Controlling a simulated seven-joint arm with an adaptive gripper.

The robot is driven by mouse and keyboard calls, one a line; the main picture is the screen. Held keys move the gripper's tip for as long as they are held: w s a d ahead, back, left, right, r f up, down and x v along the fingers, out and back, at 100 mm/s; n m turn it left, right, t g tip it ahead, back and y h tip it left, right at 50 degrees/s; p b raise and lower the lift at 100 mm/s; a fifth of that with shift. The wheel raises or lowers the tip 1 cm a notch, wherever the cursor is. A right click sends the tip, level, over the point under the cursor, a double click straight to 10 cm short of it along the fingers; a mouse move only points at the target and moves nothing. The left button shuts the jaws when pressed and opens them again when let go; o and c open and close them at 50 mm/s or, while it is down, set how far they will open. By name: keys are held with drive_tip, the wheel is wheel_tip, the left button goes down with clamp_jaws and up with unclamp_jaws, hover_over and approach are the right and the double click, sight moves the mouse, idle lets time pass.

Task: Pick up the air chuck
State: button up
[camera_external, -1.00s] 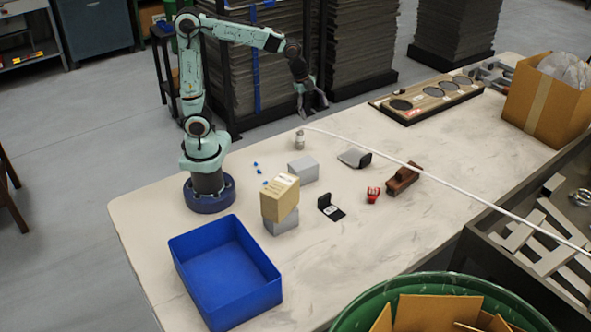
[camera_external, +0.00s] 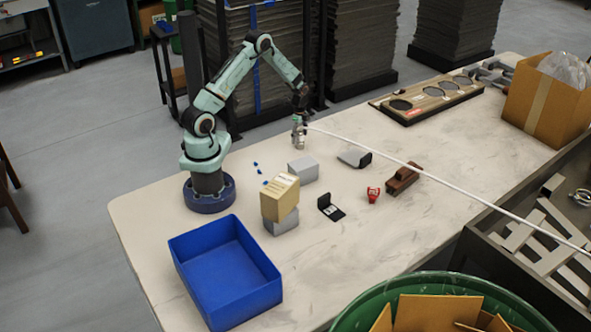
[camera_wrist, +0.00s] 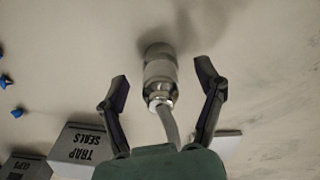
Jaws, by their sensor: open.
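The air chuck (camera_wrist: 160,72) is a small metallic cylinder with a hose running from its near end. In the wrist view it lies between the two fingers of my gripper (camera_wrist: 163,90), which are spread apart with a gap on each side. In the external view my gripper (camera_external: 299,132) is low over the far side of the table at the chuck's place, and largely hides the chuck. The white hose (camera_external: 420,170) runs from there across the table to the lower right.
Grey boxes (camera_external: 303,168) and a tan box (camera_external: 280,196) stand near the chuck, with small blue pieces (camera_external: 256,164) beside them. A blue bin (camera_external: 225,270), a black card holder (camera_external: 330,208), a red item (camera_external: 373,194) and a brown block (camera_external: 402,180) lie nearer the front.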

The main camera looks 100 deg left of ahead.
drive_tip(key=shift+f, duration=0.35)
clamp_jaws()
